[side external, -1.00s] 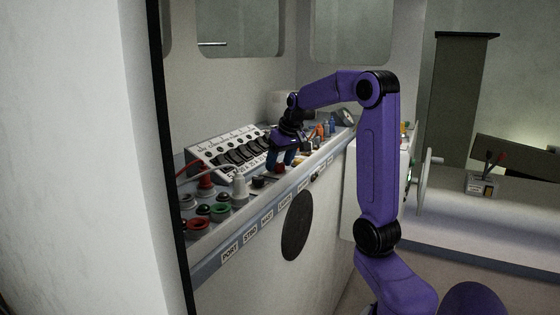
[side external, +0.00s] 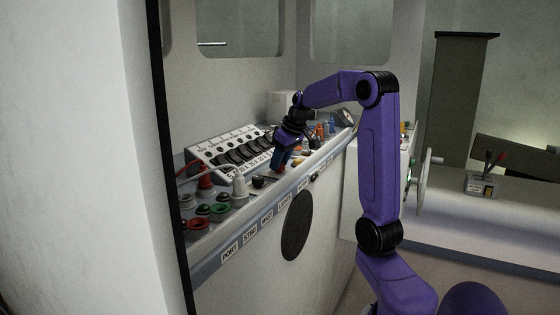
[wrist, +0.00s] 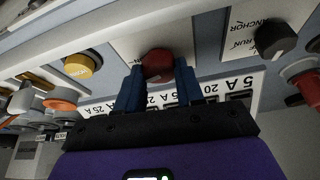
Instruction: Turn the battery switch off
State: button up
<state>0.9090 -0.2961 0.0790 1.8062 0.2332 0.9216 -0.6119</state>
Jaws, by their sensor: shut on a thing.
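The battery switch appears to be the red round knob (wrist: 158,65) on a pale plate in the wrist view; I cannot read its label. My gripper (wrist: 157,76) has its blue fingers on either side of this knob, shut on it. In the side external view my gripper (side external: 280,166) points down at the console top, its fingers almost in line with the camera. The knob is mostly hidden there behind the fingers.
A dark knob (wrist: 275,40) marked ANCHOR and a yellow button (wrist: 79,65) flank the red knob. The sloped breaker panel (side external: 228,150) stands behind. A pale cone-shaped thing (side external: 240,187) and red and green lamps stand at the console's near end.

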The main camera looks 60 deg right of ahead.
jog(key=n+y, duration=0.1)
jog(key=n, duration=0.2)
jog(key=shift+d+n, duration=0.15)
jog(key=shift+n, duration=0.15)
jog(key=n+y, duration=0.1)
jog(key=n, duration=0.2)
jog(key=shift+d+n+y, duration=0.1)
jog(key=shift+n+y, duration=0.2)
jog(key=n+g+y, duration=0.1)
jog(key=n, duration=0.2)
jog(key=shift+w+n, duration=0.15)
jog(key=shift+n, duration=0.25)
jog(key=shift+d+n+g+y, duration=0.1)
jog(key=shift+n+g+y, duration=0.55)
jog(key=shift+n, duration=1.15)
jog(key=shift+g+h, duration=0.25)
jog(key=o, duration=1)
jog(key=shift+o, duration=0.2)
jog(key=shift+r, duration=0.1)
jog(key=v, duration=0.7)
